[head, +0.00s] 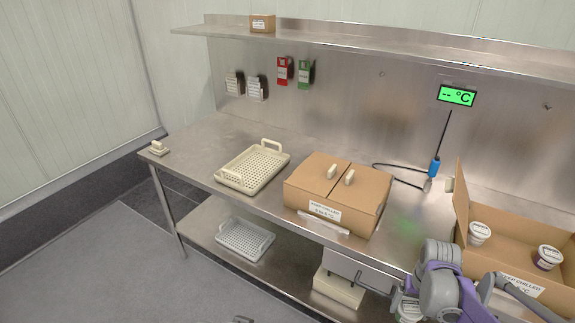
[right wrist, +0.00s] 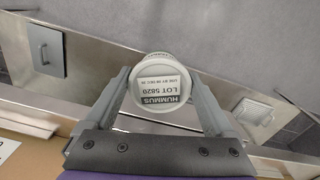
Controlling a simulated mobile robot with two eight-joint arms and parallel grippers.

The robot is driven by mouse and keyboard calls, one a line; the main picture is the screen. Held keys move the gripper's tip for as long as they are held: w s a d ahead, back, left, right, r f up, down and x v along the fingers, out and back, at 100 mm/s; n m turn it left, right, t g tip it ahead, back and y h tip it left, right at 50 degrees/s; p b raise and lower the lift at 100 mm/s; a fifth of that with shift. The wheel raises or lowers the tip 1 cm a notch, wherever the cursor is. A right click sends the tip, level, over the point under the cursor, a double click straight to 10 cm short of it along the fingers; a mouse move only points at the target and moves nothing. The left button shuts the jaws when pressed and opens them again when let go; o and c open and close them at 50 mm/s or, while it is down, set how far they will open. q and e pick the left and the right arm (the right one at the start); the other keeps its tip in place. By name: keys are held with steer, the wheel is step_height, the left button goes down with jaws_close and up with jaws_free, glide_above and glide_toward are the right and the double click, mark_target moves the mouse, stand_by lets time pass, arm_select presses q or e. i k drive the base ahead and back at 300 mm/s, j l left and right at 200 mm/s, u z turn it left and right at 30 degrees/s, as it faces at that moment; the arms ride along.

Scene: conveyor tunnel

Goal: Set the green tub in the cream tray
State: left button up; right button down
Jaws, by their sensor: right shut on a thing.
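The cream tray (head: 222,177) lies empty on the steel table, left of the closed cardboard box. It has a perforated floor and two raised handles. My right gripper (head: 411,300) is low at the front edge of the table, far to the right of the tray. My left gripper is not in view.
The closed cardboard box (head: 338,192) stands between the gripper and the tray. An open carton (head: 515,253) with two tubs is at the right. A probe cable lies behind. A paler tray (head: 245,238) is on the lower shelf. Table around the cream tray is clear.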

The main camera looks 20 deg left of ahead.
mark_target(250, 174)
steer(key=i+j, duration=0.1)
steer(key=j, duration=0.35)
steer(key=i+j, duration=0.1)
steer(key=j, duration=0.4)
steer(key=i+j, duration=0.1)
steer(key=j, duration=0.35)
steer(key=i+j, duration=0.1)
steer(key=j, duration=0.35)
steer(key=i+j, duration=0.1)
steer(key=j, duration=0.35)
steer(key=i+j, duration=0.1)
steer(key=j, duration=0.4)
